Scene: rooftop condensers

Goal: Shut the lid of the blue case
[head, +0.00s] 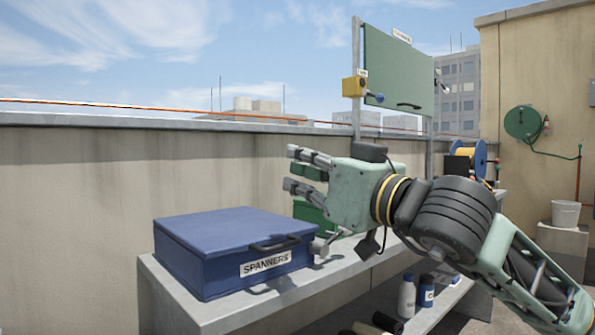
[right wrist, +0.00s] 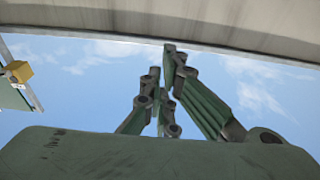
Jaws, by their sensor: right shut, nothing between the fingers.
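The blue case (head: 235,250) sits on the left end of the grey bench, with a black handle and a label reading SPANNERS on its front. Its lid (head: 225,226) lies flat and looks down on the body. My right gripper (head: 292,170) is in the air above and to the right of the case, pointing left, apart from it. It is shut and empty; in the right wrist view its fingers (right wrist: 165,85) come together against the sky. My left gripper is in neither view.
A green case (head: 312,212) stands on the bench (head: 215,310) behind my right gripper. A green panel (head: 398,75) on posts with a yellow box (head: 353,87) rises behind. Bottles (head: 407,297) stand on the lower shelf. A concrete wall (head: 80,220) runs behind the bench.

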